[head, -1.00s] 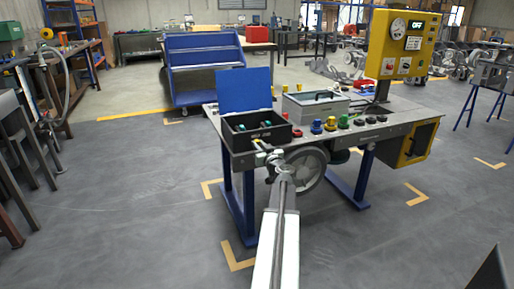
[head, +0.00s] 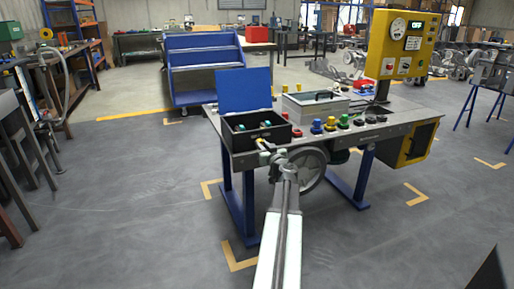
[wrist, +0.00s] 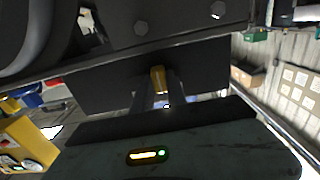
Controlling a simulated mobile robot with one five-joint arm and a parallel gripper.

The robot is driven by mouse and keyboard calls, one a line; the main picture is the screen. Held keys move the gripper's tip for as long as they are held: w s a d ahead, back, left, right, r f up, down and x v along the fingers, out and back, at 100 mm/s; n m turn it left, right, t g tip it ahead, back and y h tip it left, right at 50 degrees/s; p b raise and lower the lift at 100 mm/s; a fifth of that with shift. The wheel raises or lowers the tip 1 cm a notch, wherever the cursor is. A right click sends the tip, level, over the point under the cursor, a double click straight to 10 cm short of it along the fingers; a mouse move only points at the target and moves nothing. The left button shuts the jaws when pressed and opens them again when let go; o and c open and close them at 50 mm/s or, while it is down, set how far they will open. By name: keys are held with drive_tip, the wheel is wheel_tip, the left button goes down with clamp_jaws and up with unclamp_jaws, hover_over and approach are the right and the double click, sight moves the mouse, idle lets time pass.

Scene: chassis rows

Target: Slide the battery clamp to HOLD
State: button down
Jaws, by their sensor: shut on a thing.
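The yellow clamp handle (wrist: 158,78) sits between the two fingers of my gripper (wrist: 158,92) in the wrist view. My gripper is shut on it. In the head view my gripper (head: 268,151) is at the front edge of the bench, just below the black open box (head: 241,143). A small bit of yellow handle (head: 260,142) shows at its tip. The box has a raised blue lid (head: 244,90) and green-blue items inside. The rest of the clamp is hidden, and I cannot read any HOLD mark.
The grey bench (head: 238,162) has a handwheel (head: 309,168) right beside my arm. Coloured knobs (head: 330,124), a grey bin (head: 315,104) and a yellow control panel (head: 402,45) stand to the right. Floor left is clear.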

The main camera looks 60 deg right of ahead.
drive_tip(key=s+d, duration=0.2)
drive_tip(key=d, duration=0.1)
drive_tip(key=shift+s+d, duration=0.15)
drive_tip(key=shift+s, duration=0.05)
drive_tip(key=c, duration=1.3)
unclamp_jaws()
drive_tip(key=shift+s, duration=0.1)
approach(267, 139)
drive_tip(key=shift+v, duration=0.8)
